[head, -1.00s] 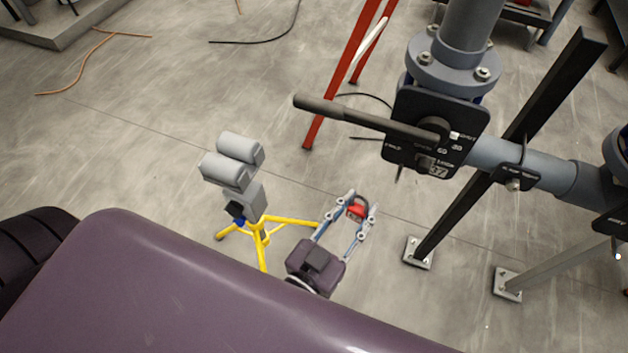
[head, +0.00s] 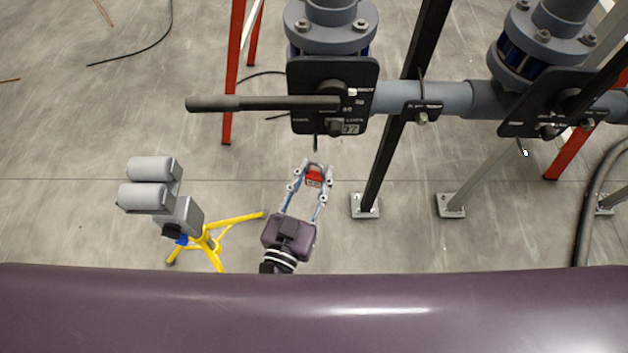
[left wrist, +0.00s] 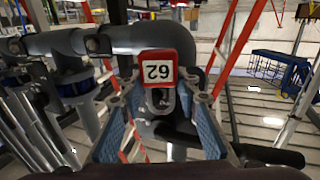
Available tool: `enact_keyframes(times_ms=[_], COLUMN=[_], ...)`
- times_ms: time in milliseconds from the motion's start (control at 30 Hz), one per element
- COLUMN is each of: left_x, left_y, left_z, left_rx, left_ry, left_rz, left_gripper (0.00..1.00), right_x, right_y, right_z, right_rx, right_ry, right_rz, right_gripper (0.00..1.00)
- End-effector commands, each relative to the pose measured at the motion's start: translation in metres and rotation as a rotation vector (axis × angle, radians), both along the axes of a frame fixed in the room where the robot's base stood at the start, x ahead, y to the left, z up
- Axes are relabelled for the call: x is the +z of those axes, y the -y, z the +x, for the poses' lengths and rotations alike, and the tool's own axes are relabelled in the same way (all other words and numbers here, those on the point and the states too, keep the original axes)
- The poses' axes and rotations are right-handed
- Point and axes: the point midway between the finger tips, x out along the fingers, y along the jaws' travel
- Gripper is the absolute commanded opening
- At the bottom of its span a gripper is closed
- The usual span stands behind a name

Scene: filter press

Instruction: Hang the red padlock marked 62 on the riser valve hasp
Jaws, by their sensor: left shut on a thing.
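The red padlock (head: 314,178) is between the fingers of my left gripper (head: 311,182), which is shut on it. In the left wrist view the red padlock (left wrist: 158,68) shows a white label with 62 upside down, its shackle toward the picture's bottom. In the head view the padlock is just below the nearer valve's black plate (head: 303,75), apart from it in the picture. That plate has a long dark lever (head: 240,103) to the left, LOCK lettering and a 37 tag (head: 350,128). The hasp opening is too small to make out clearly. My right gripper is not in view.
A second valve with a black plate (head: 520,117) stands to the right on the same grey pipework (head: 395,97). A black post (head: 385,160) stands right of my gripper. A yellow stand (head: 205,240) with grey cylinders (head: 150,184) is to the left.

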Motion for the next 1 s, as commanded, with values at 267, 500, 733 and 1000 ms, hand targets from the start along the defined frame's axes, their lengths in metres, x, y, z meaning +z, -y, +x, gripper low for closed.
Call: enact_keyframes(times_ms=[267, 500, 733, 1000], left_x=[-0.002, -0.002, -0.004, -0.009], left_y=[0.000, 0.000, 0.000, 0.000], left_z=[0.018, 0.032, 0.046, 0.059], left_rx=[0.001, 0.001, 0.002, 0.000], left_ry=[0.002, 0.001, 0.001, 0.000], left_rz=[-0.002, -0.003, -0.001, 0.000], left_gripper=[0.04, 0.04, 0.04, 0.04], right_x=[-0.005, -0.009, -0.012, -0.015], right_y=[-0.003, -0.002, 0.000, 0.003], right_z=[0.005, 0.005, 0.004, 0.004], right_rx=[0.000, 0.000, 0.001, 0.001], right_ry=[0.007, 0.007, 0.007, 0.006], right_rz=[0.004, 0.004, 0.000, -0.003], right_gripper=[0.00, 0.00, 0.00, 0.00])
